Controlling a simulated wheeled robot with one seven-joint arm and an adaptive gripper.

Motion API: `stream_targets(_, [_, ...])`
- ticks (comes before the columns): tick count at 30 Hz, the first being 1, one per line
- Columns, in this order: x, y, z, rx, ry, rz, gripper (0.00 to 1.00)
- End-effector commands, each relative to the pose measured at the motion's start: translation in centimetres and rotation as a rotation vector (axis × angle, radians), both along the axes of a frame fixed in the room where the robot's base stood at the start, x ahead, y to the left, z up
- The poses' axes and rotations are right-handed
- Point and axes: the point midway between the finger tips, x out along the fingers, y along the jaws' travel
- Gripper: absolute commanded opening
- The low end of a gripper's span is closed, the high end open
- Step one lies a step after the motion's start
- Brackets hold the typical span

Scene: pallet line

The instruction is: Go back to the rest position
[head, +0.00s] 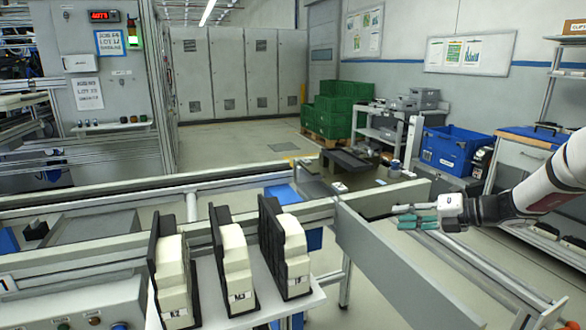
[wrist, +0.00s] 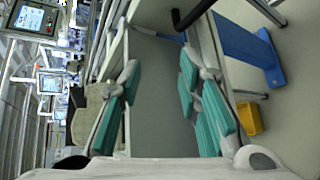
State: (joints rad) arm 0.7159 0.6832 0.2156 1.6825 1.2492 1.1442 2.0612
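My gripper (head: 412,217) is at the right in the head view, at the end of my white arm. It points left, near the long grey rail. In the wrist view my gripper (wrist: 160,80) shows its two teal-padded fingers spread apart. Nothing is between them but the view of a grey surface and the floor. The gripper is open and empty.
Several cream units with black backs, one marked M3 (head: 236,265), stand on a white shelf (head: 262,305) in front. A grey rail (head: 420,265) runs close below my gripper. A blue bin (head: 452,150) and green crates (head: 335,110) stand farther back.

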Motion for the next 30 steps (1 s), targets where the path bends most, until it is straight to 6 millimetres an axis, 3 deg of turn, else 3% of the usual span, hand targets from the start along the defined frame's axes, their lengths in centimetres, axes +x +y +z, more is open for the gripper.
stream_targets(1, [-1.3,2.3,1.5,-0.114,-0.061,0.092,0.31])
stream_targets(6, [-6.0,7.3,4.2,-0.448,-0.265,0.389,0.31])
stream_targets(15, [-15.4,12.8,7.8,-0.949,-0.653,0.952,0.31])
stream_targets(22, [-23.4,14.5,9.7,-1.285,-0.985,1.449,0.31])
stream_targets(30, [-31.4,13.9,10.7,-1.568,-1.349,2.050,0.31])
